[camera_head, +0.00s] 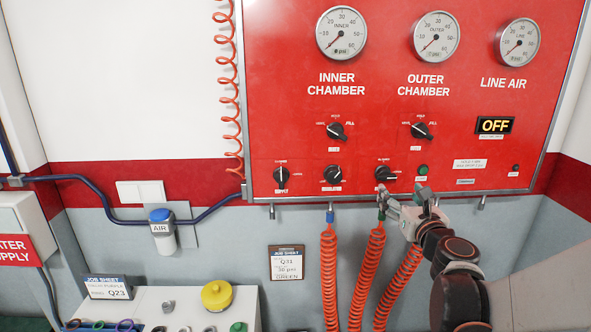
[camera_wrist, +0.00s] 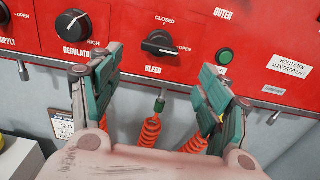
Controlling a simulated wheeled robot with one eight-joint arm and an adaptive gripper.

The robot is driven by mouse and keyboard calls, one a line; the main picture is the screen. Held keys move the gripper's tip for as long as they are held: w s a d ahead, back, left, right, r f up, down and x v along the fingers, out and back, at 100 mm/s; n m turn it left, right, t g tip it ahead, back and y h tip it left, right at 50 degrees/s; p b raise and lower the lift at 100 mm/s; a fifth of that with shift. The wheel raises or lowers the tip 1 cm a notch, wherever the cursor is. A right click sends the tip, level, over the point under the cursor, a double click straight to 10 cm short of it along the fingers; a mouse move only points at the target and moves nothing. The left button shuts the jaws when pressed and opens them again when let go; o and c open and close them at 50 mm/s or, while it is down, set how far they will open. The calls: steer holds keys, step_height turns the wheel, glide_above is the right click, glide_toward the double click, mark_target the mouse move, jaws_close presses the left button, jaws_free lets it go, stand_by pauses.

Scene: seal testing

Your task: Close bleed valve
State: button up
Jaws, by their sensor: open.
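The bleed valve is a black rotary knob (camera_wrist: 160,43) on the red panel, labelled BLEED below, CLOSED above and OPEN to its right. Its grip bar lies roughly sideways, toward the OPEN side. In the head view the bleed knob (camera_head: 383,173) is just above my gripper (camera_head: 402,192). In the wrist view my gripper (camera_wrist: 155,75) has its two green-padded fingers spread wide. They are empty, with the knob ahead, between their directions and a little above. I see no contact with the knob.
The regulator knob (camera_wrist: 74,24) is left of the bleed knob and a green button (camera_wrist: 225,56) is right. Orange coiled hoses (camera_head: 328,280) hang below the red panel (camera_head: 290,100). A bench (camera_head: 140,305) with a yellow part (camera_head: 216,295) stands lower left.

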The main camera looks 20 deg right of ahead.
mark_target(387, 178)
steer(key=x, duration=1.1)
steer(key=shift+w, duration=0.1)
steer(key=c, duration=1.1)
